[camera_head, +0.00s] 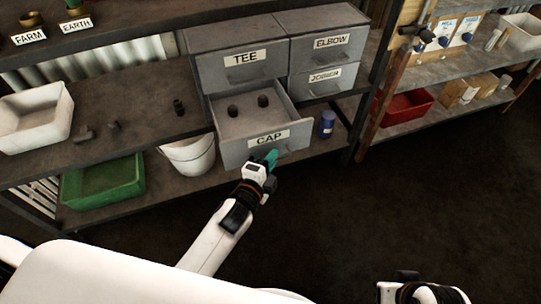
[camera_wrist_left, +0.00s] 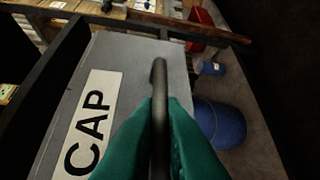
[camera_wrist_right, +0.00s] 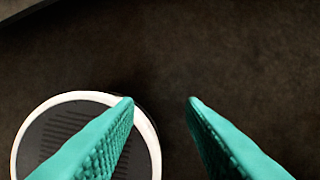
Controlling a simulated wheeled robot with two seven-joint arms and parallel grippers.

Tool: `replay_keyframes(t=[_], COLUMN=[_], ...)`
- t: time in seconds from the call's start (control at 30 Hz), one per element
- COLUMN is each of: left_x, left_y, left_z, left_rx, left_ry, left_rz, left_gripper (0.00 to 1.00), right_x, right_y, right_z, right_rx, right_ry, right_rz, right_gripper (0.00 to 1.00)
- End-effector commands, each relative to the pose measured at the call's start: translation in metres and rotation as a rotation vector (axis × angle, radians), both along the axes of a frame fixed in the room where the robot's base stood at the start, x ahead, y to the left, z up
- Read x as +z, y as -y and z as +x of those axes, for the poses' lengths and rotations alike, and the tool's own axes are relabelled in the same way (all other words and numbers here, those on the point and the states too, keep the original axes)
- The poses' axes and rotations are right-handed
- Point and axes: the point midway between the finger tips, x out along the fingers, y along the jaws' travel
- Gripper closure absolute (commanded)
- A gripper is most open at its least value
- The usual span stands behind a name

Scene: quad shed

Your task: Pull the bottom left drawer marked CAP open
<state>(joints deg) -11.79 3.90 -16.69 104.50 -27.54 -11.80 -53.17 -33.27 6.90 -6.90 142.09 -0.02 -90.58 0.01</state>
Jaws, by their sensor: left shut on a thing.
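The drawer marked CAP (camera_head: 233,152) is the bottom left one of a grey drawer cabinet (camera_head: 226,68). It stands pulled out, with two small dark fittings (camera_head: 263,101) visible inside. My left gripper (camera_head: 271,158) is at the right part of its front, below the label. In the left wrist view, the teal fingers (camera_wrist_left: 160,125) are shut on the dark handle (camera_wrist_left: 159,80), beside the CAP label (camera_wrist_left: 92,125). My right gripper (camera_wrist_right: 165,102) is open and empty over dark floor. In the head view only part of the right arm shows at the bottom right.
The TEE (camera_head: 240,80), ELBOW (camera_head: 335,42) and JOINER (camera_head: 325,80) drawers are shut. A blue container (camera_head: 327,124) stands right of the drawer on the lower shelf. A white bucket (camera_head: 190,156) and a green crate (camera_head: 103,184) are left. The floor in front is clear.

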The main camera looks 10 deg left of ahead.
Motion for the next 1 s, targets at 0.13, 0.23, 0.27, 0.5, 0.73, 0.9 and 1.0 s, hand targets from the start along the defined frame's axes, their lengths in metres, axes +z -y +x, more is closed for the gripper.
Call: replay_keyframes(t=[0.13, 0.23, 0.27, 0.5, 0.73, 0.9, 1.0], left_x=[-0.001, -0.001, -0.001, 0.0, 0.005, 0.009, 0.012], left_y=[0.0, 0.0, 0.0, 0.0, -0.006, -0.013, -0.018], left_z=[0.0, 0.0, 0.0, -0.001, -0.029, -0.066, -0.085], left_rx=[0.001, 0.001, 0.001, 0.0, 0.001, 0.001, 0.001], left_ry=[-0.003, -0.003, -0.002, -0.002, -0.005, -0.006, -0.006], left_rz=[0.001, 0.001, 0.001, 0.0, 0.001, 0.0, -0.001], left_gripper=[1.0, 0.82, 0.82, 0.82, 0.82, 0.82, 0.82], right_x=[0.0, 0.0, 0.0, 0.0, -0.017, -0.038, -0.048], right_y=[0.0, 0.0, 0.0, 0.0, -0.001, -0.002, -0.003], right_z=[0.0, 0.0, 0.0, 0.0, 0.008, 0.013, 0.014], right_rx=[0.0, 0.0, 0.0, 0.0, 0.0, 0.002, 0.003], right_ry=[0.0, 0.0, 0.0, 0.001, -0.007, -0.019, -0.025], right_rz=[0.0, 0.0, 0.0, 0.0, 0.002, 0.0, 0.0], right_gripper=[0.64, 0.64, 0.64, 0.64, 0.64, 0.64, 0.64])
